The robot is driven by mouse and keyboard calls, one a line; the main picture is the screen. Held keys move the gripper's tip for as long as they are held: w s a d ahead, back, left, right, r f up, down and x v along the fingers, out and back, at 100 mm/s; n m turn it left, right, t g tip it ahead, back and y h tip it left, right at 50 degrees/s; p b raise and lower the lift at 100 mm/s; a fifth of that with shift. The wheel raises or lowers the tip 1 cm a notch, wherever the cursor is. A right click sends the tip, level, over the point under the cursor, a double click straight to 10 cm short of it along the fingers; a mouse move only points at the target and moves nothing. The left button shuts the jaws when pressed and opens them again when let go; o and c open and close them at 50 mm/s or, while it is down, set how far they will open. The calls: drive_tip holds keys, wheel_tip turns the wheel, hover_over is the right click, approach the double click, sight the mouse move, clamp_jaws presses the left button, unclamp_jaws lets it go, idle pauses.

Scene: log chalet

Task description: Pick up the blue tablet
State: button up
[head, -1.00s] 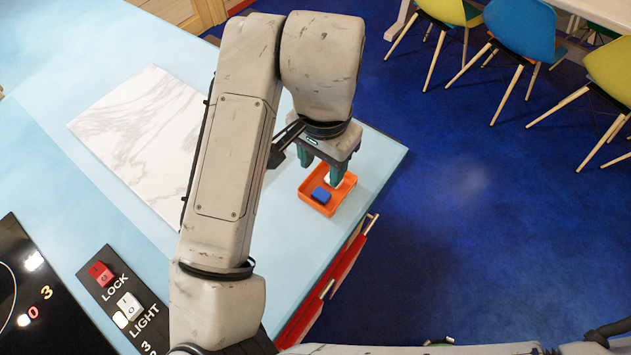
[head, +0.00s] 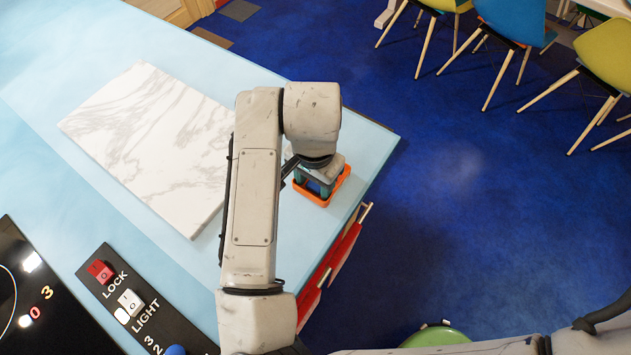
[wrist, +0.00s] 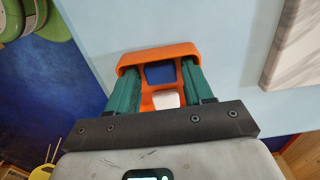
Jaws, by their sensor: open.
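The blue tablet (wrist: 159,74) lies in a small orange tray (wrist: 128,58), beside a white block (wrist: 166,99). In the wrist view, my gripper's (wrist: 158,82) two green fingers stand apart over the tray, with the blue tablet showing between them towards their tips. In the head view, my gripper (head: 316,183) points down at the orange tray (head: 345,173) near the counter's right edge. It hides most of the tray's contents there. I cannot tell whether the fingers touch the tablet.
The light blue counter (head: 240,75) bears a white marble slab (head: 150,140) left of my arm. A dark panel with a red LOCK switch (head: 101,271) and a LIGHT switch (head: 130,302) is at the lower left. Chairs (head: 515,25) stand on the blue floor at the right.

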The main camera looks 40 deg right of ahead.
drive_tip(key=shift+f, duration=0.1)
drive_tip(key=shift+c, duration=0.4)
drive_tip(key=c, duration=0.7)
